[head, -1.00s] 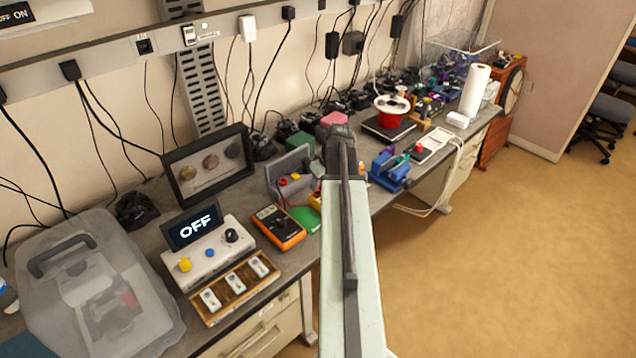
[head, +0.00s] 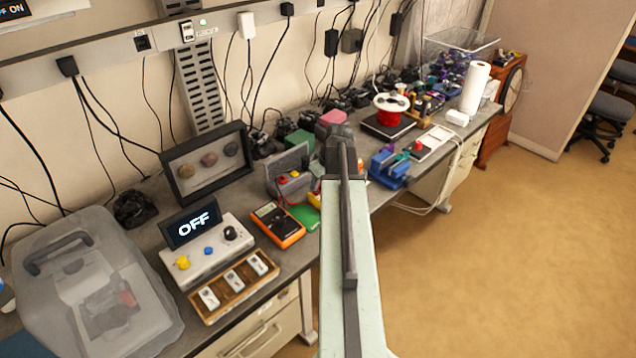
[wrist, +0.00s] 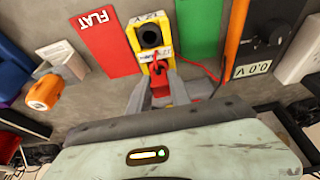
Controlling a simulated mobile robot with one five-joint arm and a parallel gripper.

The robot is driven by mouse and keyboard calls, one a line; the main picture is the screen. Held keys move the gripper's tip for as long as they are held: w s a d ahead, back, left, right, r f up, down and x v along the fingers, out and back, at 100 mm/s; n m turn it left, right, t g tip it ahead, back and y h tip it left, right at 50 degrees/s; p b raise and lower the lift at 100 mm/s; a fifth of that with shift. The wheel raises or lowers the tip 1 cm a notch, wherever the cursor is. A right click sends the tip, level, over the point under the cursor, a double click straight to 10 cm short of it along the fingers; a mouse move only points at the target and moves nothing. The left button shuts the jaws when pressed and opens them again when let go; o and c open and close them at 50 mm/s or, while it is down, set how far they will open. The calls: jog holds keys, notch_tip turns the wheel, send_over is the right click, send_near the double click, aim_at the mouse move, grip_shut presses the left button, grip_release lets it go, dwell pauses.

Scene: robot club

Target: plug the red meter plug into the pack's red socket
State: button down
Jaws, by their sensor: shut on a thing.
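The yellow pack (wrist: 155,18) stands in the upper middle of the wrist view, with a round black socket (wrist: 150,36) and a pale label on it. The red meter plug (wrist: 160,68) is just below the label, with a thin red lead running off to the right. My gripper (wrist: 161,88) is shut on the plug, one grey finger on each side. The plug is at or very near the pack's face; its tip and the red socket are hidden, so I cannot tell whether it is seated. In the head view, my arm hides most of the pack (head: 314,199).
The orange meter (wrist: 258,40) reads 0.0 V on the right; it also shows in the head view (head: 278,226). A red FLAT card (wrist: 103,40) and a green card (wrist: 198,28) flank the pack. An orange-ended object (wrist: 45,92) lies left.

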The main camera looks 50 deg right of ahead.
jog(key=shift+f+b, duration=0.8)
jog(key=shift+b, duration=0.05)
dwell(1.2)
jog(key=c, duration=1.1)
grip_release()
jog(key=shift+r, duration=0.1)
jog(key=p+v, duration=0.7)
jog(key=shift+s+r, duration=0.2)
jog(key=shift+r, duration=0.05)
